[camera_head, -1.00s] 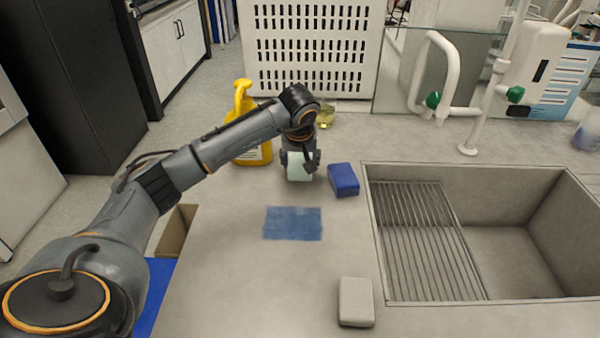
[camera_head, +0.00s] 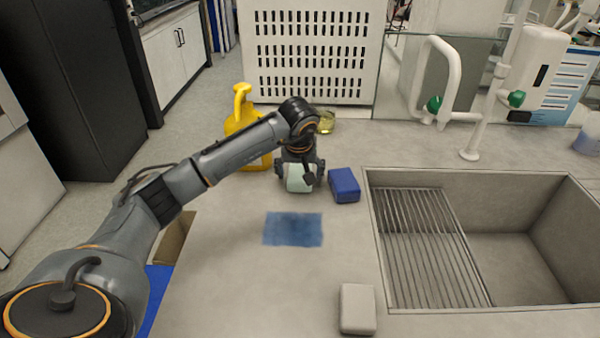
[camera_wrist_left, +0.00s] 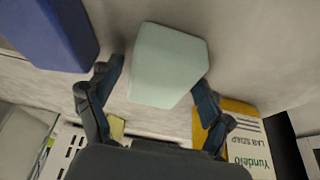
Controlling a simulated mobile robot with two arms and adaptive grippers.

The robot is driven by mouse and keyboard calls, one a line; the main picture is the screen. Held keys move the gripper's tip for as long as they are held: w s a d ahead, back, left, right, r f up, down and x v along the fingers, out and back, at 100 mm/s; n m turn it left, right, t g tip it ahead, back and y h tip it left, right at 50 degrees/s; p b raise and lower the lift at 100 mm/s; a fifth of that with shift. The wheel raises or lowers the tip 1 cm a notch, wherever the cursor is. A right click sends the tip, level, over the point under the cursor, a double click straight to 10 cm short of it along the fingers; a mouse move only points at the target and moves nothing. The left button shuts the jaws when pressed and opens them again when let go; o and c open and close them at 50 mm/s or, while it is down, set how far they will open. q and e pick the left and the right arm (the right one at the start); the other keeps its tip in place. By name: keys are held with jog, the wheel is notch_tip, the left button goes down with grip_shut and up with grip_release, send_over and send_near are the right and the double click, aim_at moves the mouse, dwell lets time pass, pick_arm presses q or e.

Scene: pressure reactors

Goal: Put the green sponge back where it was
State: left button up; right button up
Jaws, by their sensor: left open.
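The pale green sponge (camera_head: 299,178) is at the back of the grey counter, left of the blue sponge (camera_head: 344,185). My left gripper (camera_head: 299,171) is open around it, with one finger on each side. In the left wrist view the green sponge (camera_wrist_left: 167,65) lies between and beyond the spread fingers (camera_wrist_left: 158,95), with a gap at the left finger; whether the right finger touches it I cannot tell. A flat blue patch (camera_head: 293,229) lies bare on the counter in front of it. My right gripper is not in view.
A yellow soap bottle (camera_head: 243,135) stands close behind my left forearm. A grey sponge (camera_head: 357,308) lies at the front. The sink (camera_head: 480,240) with its rack is at the right. A small yellowish container (camera_head: 326,122) stands behind the gripper.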

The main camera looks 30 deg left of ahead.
pick_arm(q)
jog(key=v, duration=1.2)
jog(key=shift+d+r, duration=0.1)
